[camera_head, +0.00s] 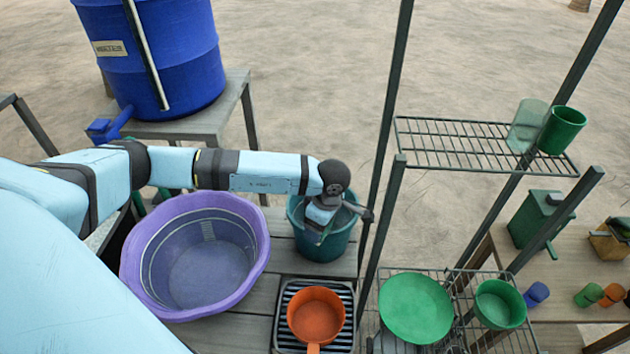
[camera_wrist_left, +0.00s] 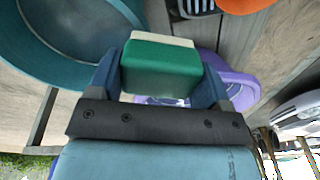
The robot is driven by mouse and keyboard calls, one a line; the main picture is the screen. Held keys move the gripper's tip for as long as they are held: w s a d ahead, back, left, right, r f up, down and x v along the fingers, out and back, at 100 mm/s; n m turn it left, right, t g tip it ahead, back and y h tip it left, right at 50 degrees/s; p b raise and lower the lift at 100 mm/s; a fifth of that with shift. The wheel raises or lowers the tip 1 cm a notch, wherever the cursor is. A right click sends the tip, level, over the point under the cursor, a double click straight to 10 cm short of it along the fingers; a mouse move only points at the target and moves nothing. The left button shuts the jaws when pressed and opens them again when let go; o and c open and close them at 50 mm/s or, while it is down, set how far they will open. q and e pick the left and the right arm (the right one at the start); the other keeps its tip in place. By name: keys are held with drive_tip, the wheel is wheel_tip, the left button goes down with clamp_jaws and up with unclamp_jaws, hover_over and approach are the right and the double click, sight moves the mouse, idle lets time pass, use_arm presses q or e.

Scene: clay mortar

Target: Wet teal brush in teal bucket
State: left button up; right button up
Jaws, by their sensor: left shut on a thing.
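The teal bucket (camera_head: 312,247) stands on the wooden table behind the orange pan, right of the purple basin. It also shows large at the upper left of the left wrist view (camera_wrist_left: 38,62). My left gripper (camera_head: 335,215) is over the bucket's opening, near its rim. In the left wrist view it is shut on the teal brush (camera_wrist_left: 160,68), a green-teal block with a cream edge between the two fingers. The head view mostly hides the brush behind the gripper. I cannot tell whether the brush touches water. My right gripper is not in view.
A purple basin (camera_head: 258,262) stands left of the bucket. An orange pan (camera_head: 316,318) sits on a grate in front. A dark metal rack (camera_head: 392,185) with green dishes rises close on the right. A blue barrel (camera_head: 180,55) stands behind left.

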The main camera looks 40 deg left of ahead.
use_arm(q)
drive_tip(key=w+a+r+n+h+b, duration=0.15)
drive_tip(key=w+a+n, duration=0.25)
drive_tip(key=n, duration=0.7)
drive_tip(key=w+a+r+n+h, duration=0.3)
drive_tip(key=w+n, duration=0.1)
drive_tip(key=n, duration=0.8)
wheel_tip(320, 180, down, 14)
drive_tip(key=b, duration=1)
drive_tip(key=shift+a+f+g, duration=0.15)
drive_tip(key=shift+g, duration=0.15)
wheel_tip(320, 180, up, 13)
drive_tip(key=p, duration=0.9)
drive_tip(key=shift+p, duration=0.4)
